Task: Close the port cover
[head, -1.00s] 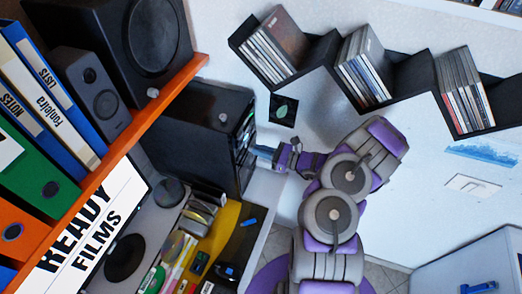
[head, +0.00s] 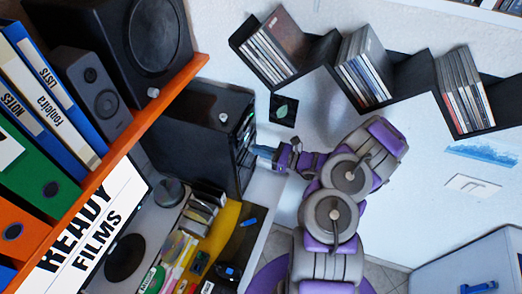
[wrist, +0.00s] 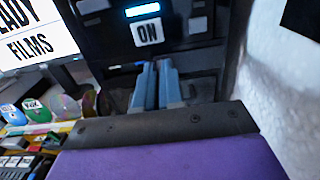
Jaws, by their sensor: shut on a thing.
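The black computer tower (head: 200,135) stands on the desk at the picture's middle left in the head view. Its dark front panel (wrist: 190,60) fills the upper middle of the wrist view. My gripper (head: 258,150) reaches left to this front. In the wrist view, the two blue-grey fingers of my gripper (wrist: 156,66) are close together against the panel, below the "ON" label (wrist: 149,33). They are shut on a small part there, apparently the port cover. The fingers hide that part, so its shape and angle cannot be told.
A lit blue display (wrist: 143,10) is above the label. The white wall (wrist: 285,80) is close on the right. Discs (wrist: 68,107) and desk clutter lie at lower left. An orange shelf (head: 150,105) with speakers is left of the tower; disc shelves (head: 320,52) hang above my arm.

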